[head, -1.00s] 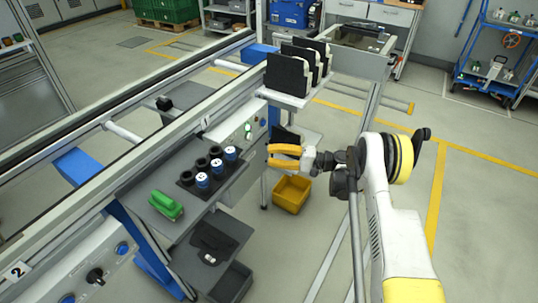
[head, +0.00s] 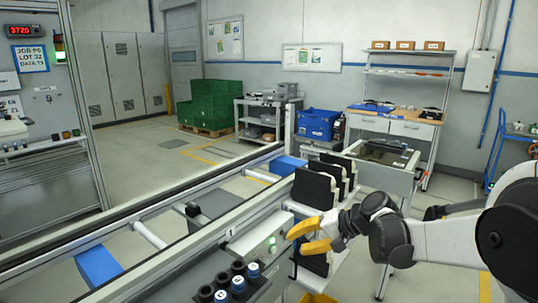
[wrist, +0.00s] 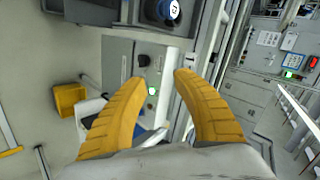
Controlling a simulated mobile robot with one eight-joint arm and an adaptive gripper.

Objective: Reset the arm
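My gripper shows at the right of centre in the head view (head: 293,240), with two yellow-orange fingers pointing left. It hangs in the air beside the workstation's light-coloured box with a green button (head: 272,242). My arm runs from it to the right edge. In the wrist view my gripper's fingers (wrist: 158,76) stand apart with a clear gap between the tips. Nothing is held between them. The button box also shows beyond the fingers in the wrist view (wrist: 150,65).
A rack of dark upright panels (head: 315,188) stands just behind my gripper. The conveyor rail (head: 175,225) runs alongside. A yellow bin (wrist: 70,100) lies low down. Open floor shows at the right.

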